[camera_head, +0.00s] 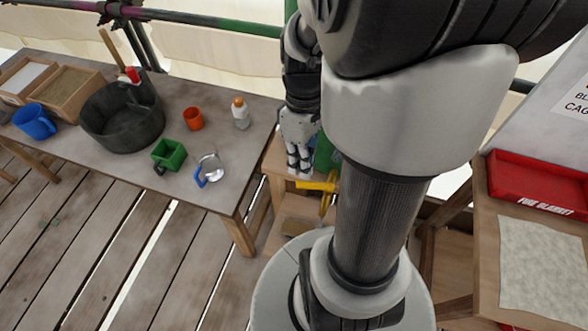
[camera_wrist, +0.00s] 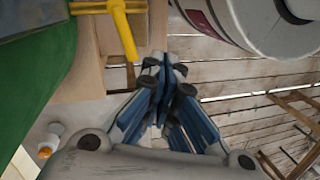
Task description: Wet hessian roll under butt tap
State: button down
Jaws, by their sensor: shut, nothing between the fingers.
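My gripper (camera_head: 299,172) is shut and empty, pointing down just left of the green butt (camera_head: 325,152), which my arm mostly hides. The yellow tap (camera_head: 317,186) sticks out low on the butt, right of and slightly below my fingertips. In the wrist view, my blue-padded fingers (camera_wrist: 166,75) are closed together. The yellow tap (camera_wrist: 122,32) is to their upper left, apart from them, and the green butt (camera_wrist: 35,95) fills the left side. I cannot make out a hessian roll in either view.
A wooden stand (camera_head: 277,160) bears the butt. The left table holds a black tub (camera_head: 122,120), green box (camera_head: 169,154), orange cup (camera_head: 193,118), white bottle (camera_head: 240,114) and blue-handled metal mug (camera_head: 209,169). A flat pale cloth (camera_head: 543,268) and red tray (camera_head: 540,184) lie on the right table.

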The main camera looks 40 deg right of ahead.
aim_at(313, 185)
jog(key=s+a+f+n+b, duration=0.15)
jog(key=f+n, duration=0.45)
jog(key=n, duration=0.6)
jog(key=s+a+f+n+b, duration=0.1)
jog(key=s+f+n, duration=0.3)
jog(key=n, duration=0.7)
jog(key=shift+g+y, duration=0.3)
jog(key=w+d, duration=0.1)
jog(key=w, duration=0.1)
jog(key=w+d, duration=0.1)
jog(key=w, duration=0.1)
jog(key=shift+d, duration=0.35)
